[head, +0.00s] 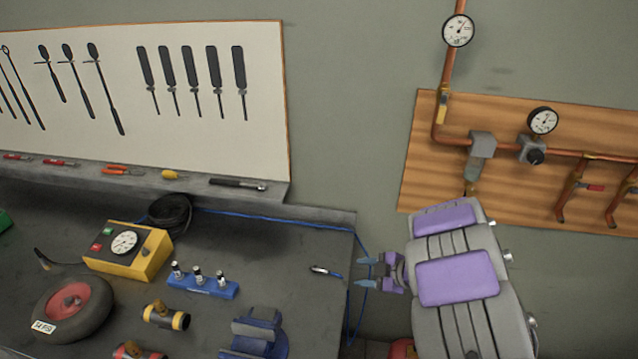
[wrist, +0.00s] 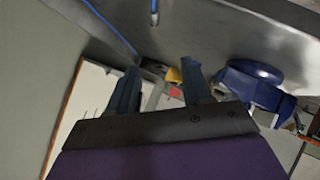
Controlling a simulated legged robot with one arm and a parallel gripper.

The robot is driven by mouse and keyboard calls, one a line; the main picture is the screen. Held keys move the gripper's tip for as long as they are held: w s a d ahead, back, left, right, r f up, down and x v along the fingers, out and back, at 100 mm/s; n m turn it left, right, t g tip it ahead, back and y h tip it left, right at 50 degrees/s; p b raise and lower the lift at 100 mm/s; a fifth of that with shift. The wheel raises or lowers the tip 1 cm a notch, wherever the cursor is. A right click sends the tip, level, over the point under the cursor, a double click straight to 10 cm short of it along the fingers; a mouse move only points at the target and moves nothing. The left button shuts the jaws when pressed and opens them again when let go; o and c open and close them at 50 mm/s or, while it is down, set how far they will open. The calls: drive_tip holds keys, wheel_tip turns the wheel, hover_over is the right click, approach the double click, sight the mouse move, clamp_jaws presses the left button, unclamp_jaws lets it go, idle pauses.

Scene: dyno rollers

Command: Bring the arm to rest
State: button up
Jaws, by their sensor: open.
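My gripper (head: 363,272) is at the end of my grey and purple arm, right of the workbench's right edge in the head view. Its two blue-grey fingers point left toward the bench and stand apart with nothing held between them. In the wrist view my gripper (wrist: 160,82) also shows two spread fingers. Yellow and red shapes show behind the gap, too blurred to name.
The dark workbench (head: 270,250) holds a small pen-like tool (head: 325,271) near the fingertips, a yellow gauge box (head: 128,249), a blue rack (head: 203,285) and a wheel (head: 72,305). A blue hose (head: 290,219) runs along its back. Copper pipes (head: 450,75) are on the wall.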

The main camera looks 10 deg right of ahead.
drive_tip(key=w+d+r+m+t+h, duration=0.2)
drive_tip(key=w+d+r+m+h, duration=0.2)
drive_tip(key=d+r+h, duration=0.35)
drive_tip(key=s+d+r+m+g+h, duration=0.2)
drive_tip(key=s+d+r+m+h, duration=0.4)
drive_tip(key=r, duration=0.3)
drive_tip(key=s+a+m+g+y, duration=0.2)
drive_tip(key=s+a+g, duration=0.1)
drive_tip(key=s+a, duration=0.5)
drive_tip(key=s+a+f+m+g+y, duration=0.1)
drive_tip(key=s+a+m+g, duration=0.1)
drive_tip(key=s+a, duration=0.6)
drive_tip(key=s+a+m+g+y+b, duration=0.1)
drive_tip(key=s+a+g, duration=0.3)
drive_tip(key=s, duration=1.5)
drive_tip(key=a+m+y, duration=0.1)
drive_tip(key=a, duration=0.3)
drive_tip(key=shift+a+f+g+y, duration=0.15)
drive_tip(key=shift+f+g+y, duration=0.1)
drive_tip(key=shift+g+y, duration=0.15)
